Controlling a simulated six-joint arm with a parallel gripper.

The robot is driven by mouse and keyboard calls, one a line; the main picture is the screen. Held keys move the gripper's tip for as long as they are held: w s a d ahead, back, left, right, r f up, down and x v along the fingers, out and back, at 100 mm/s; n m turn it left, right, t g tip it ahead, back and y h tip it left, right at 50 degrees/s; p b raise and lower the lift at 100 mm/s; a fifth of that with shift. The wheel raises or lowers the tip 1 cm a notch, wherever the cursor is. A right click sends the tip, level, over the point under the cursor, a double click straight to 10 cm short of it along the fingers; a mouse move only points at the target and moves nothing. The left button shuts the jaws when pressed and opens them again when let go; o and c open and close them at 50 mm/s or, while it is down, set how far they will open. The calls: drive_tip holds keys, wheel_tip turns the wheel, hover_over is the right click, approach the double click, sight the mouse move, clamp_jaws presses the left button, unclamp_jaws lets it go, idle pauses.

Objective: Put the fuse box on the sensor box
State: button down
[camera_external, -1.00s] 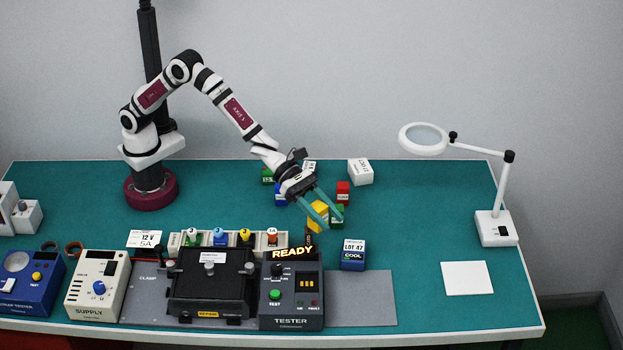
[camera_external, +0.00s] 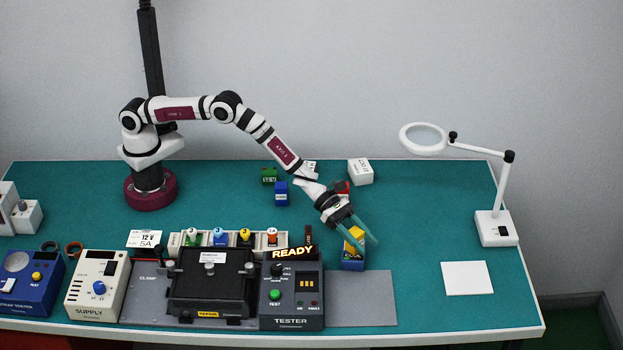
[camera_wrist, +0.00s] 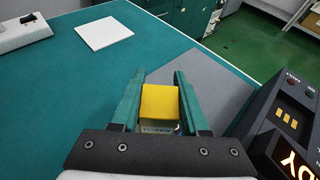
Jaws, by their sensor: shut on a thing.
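A yellow box (camera_external: 354,239) is between the teal fingers of my gripper (camera_external: 362,243), which is shut on it. The wrist view shows the yellow box (camera_wrist: 159,102) between both fingers. I cannot read a label on it, so I cannot confirm that it is the fuse box. A blue box with a white top (camera_external: 352,264) stands on the bench directly below it, mostly covered by the yellow box and fingers. A bit of its white top (camera_wrist: 156,128) shows in the wrist view. I cannot tell whether the two boxes touch, or which box is the sensor box.
The black tester (camera_external: 291,302) with its READY sign stands left of the blue box. A green box (camera_external: 268,175), another blue box (camera_external: 281,195) and a white box (camera_external: 360,172) stand farther back. A white card (camera_external: 467,277) and magnifier lamp (camera_external: 494,229) are at right.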

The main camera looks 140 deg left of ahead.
drive_tip(key=shift+f, duration=0.1)
drive_tip(key=shift+c, duration=2.1)
unclamp_jaws()
